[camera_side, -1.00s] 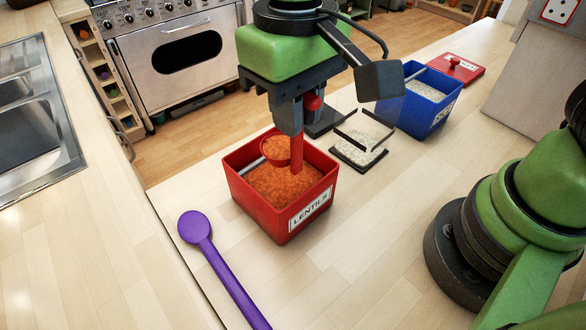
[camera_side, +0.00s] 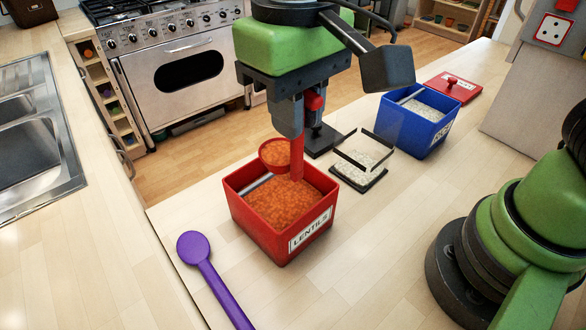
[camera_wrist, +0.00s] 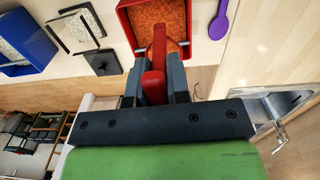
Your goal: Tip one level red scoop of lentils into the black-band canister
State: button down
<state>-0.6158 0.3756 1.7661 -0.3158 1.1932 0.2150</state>
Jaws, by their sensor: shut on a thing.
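My gripper (camera_side: 300,128) is shut on the upright handle of the red scoop (camera_side: 275,154). The scoop's bowl is full of orange lentils and hangs just above the back rim of the red LENTILS box (camera_side: 268,240). Whether the load is level or heaped is hard to tell. In the wrist view my gripper (camera_wrist: 157,78) grips the red handle, which partly hides the bowl. The canister with black bands (camera_side: 358,178), clear-sided with pale grains low inside, stands right of the red box. It also shows at upper left in the wrist view (camera_wrist: 77,28).
A blue box (camera_side: 416,128) of pale grains stands beyond the canister. A red lid (camera_side: 462,88) lies behind it. A dark square lid (camera_side: 322,146) lies between gripper and canister. A purple spoon (camera_side: 222,290) lies at front left. A grey bar (camera_side: 256,182) crosses the red box.

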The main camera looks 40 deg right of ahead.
jog(key=w+d+r, duration=0.1)
jog(key=d+r, duration=0.1)
jog(key=d, duration=1.2)
jog(key=w+d+r, duration=0.1)
jog(key=d+r, duration=0.1)
jog(key=d, duration=1.2)
jog(key=s+a+f+h, duration=0.1)
jog(key=a+f+h, duration=0.3)
jog(key=a+h, duration=0.3)
jog(key=shift+a+f, duration=0.2)
jog(key=shift+a, duration=0.8)
jog(key=shift+s+a+h, duration=0.1)
jog(key=shift+h, duration=0.2)
jog(key=shift+a+f+t+h, duration=0.45)
jog(key=shift+a+h, duration=0.2)
jog(key=shift+h, duration=0.35)
jog(key=shift+a+f, duration=0.1)
